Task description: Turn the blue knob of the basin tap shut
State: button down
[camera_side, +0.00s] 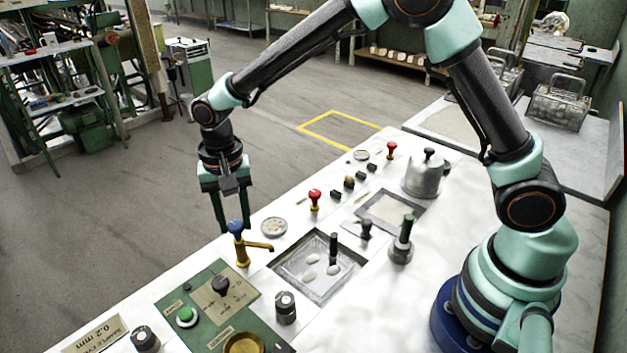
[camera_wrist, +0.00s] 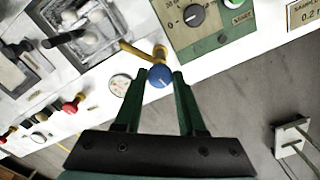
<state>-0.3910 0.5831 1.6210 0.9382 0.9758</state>
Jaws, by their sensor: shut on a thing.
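The blue knob (camera_side: 235,227) sits on top of the yellow basin tap (camera_side: 242,253), which stands upright with its spout to the right. My gripper (camera_side: 234,229) comes down from above, with its green fingers on either side of the knob. In the wrist view the round blue knob (camera_wrist: 160,77) lies between the fingertips (camera_wrist: 156,80), and a small pale mark shows on it. The fingers are shut on the knob. The clear basin (camera_side: 283,269) holds several white cocoons, and it also shows in the wrist view (camera_wrist: 70,20).
A green panel (camera_side: 172,300) with knobs and a green button lies in front of the tap. A steel pot (camera_side: 423,178) stands farther right. The table's left edge is close to the tap.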

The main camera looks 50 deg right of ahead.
aim_at(236, 224)
jog(key=shift+r+m, duration=0.1)
jog(key=shift+m, duration=1)
jog(key=c, duration=0.5)
grip_release()
notch_tip(236, 224, up, 12)
